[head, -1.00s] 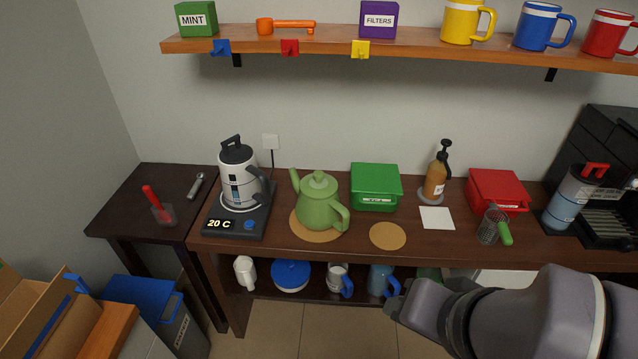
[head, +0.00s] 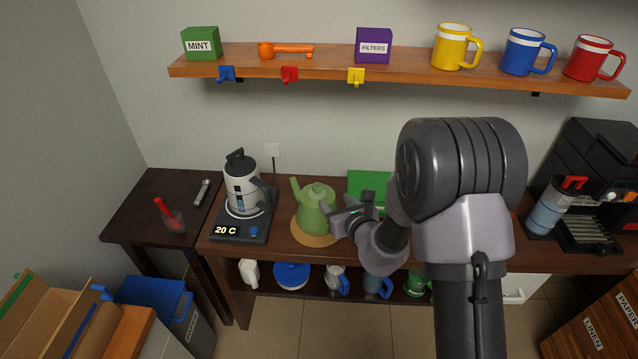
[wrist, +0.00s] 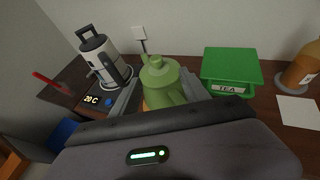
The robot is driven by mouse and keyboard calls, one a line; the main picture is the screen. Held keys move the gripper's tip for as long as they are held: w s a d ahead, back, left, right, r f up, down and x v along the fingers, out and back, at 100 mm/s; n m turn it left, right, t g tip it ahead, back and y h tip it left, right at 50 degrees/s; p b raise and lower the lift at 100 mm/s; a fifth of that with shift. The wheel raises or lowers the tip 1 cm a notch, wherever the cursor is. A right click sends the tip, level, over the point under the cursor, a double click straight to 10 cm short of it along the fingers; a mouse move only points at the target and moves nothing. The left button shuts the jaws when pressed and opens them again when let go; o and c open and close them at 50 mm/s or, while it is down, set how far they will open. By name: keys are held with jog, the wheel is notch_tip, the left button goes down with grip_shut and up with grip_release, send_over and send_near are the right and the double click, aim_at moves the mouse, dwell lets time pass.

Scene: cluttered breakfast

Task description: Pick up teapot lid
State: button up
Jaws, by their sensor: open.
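The green teapot (head: 313,211) stands upright on a round cork mat (head: 301,238) on the counter. Its green lid (head: 317,188) with a small knob sits on top, and the lid also shows in the wrist view (wrist: 158,66). My gripper (head: 347,211) is at the right of the teapot, beside its handle, below the height of the lid. In the wrist view its open fingers (wrist: 158,98) point toward the teapot, one to either side of it. Nothing is held. My gripper hides part of the teapot's handle side, and in the wrist view the lower body is hidden.
A kettle (head: 241,187) on its base (head: 228,223) stands left of the teapot. A green box labelled TEA (wrist: 229,70) is behind and to the right. A shelf (head: 400,72) with mugs and boxes runs above. My arm hides much of the counter's right part.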

aim_at(316, 183)
jog(key=b+x, duration=0.3)
jog(key=x, duration=0.7)
jog(key=shift+w+a+f, duration=0.1)
jog(key=shift+w+a, duration=0.1)
jog(key=x, duration=0.2)
jog(key=b+x, duration=0.1)
jog(key=r+b+x, duration=0.1)
jog(key=x, duration=0.1)
jog(key=shift+w+a+f, duration=0.2)
jog(key=shift+w+a, duration=0.15)
jog(key=shift+a, duration=0.2)
jog(key=shift+r, duration=0.15)
grip_shut()
